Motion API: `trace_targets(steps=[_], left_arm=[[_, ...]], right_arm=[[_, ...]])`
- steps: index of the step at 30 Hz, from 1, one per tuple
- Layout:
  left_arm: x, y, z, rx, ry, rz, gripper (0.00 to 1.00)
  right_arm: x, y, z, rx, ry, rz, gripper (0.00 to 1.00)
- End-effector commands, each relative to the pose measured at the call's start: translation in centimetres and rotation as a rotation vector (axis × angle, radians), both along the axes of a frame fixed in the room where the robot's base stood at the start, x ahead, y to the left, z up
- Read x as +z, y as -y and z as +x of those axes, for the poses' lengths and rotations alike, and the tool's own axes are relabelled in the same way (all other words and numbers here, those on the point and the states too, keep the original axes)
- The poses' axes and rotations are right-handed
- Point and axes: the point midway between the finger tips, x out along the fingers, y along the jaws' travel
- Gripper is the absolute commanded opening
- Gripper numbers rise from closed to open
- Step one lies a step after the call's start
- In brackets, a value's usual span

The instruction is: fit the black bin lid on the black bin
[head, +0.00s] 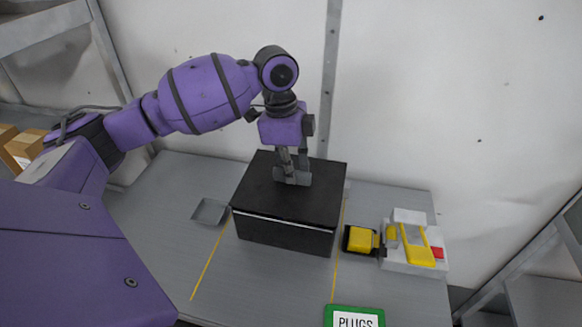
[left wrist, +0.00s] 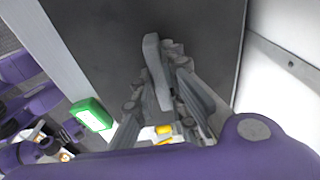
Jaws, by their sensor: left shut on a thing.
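The black bin (head: 285,235) stands on the grey table between two yellow lines. The black bin lid (head: 262,196) lies over the bin's top, and a thin light line shows between lid and bin along the front. I cannot tell whether the lid is fully seated. In the left wrist view the lid (left wrist: 110,40) is a dark flat surface behind the fingers. My right gripper is not in view.
A yellow and black device (head: 361,240) and a white and yellow unit (head: 413,245) stand to the right. A green-framed PLUGS sign (head: 354,317) is at the front. A wall is close behind.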

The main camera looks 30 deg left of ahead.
Motion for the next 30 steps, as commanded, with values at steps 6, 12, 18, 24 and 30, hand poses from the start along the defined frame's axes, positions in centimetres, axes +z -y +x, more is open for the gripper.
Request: trace_targets(steps=[6,12,18,24,30], left_arm=[[-0.5,0.0,0.0,-0.001,0.0,-0.001,0.0],[-0.6,0.0,0.0,-0.001,0.0,0.0,0.27],[-0.6,0.0,0.0,0.0,0.0,0.0,0.31],[-0.3,0.0,0.0,-0.001,0.001,0.0,0.31],[2.8,-0.2,0.1,0.0,0.005,0.001,0.31]], right_arm=[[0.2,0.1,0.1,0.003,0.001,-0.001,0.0],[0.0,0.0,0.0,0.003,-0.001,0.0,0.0],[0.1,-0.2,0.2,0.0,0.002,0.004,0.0],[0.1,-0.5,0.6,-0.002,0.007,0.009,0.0],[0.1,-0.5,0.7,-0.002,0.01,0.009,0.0]])
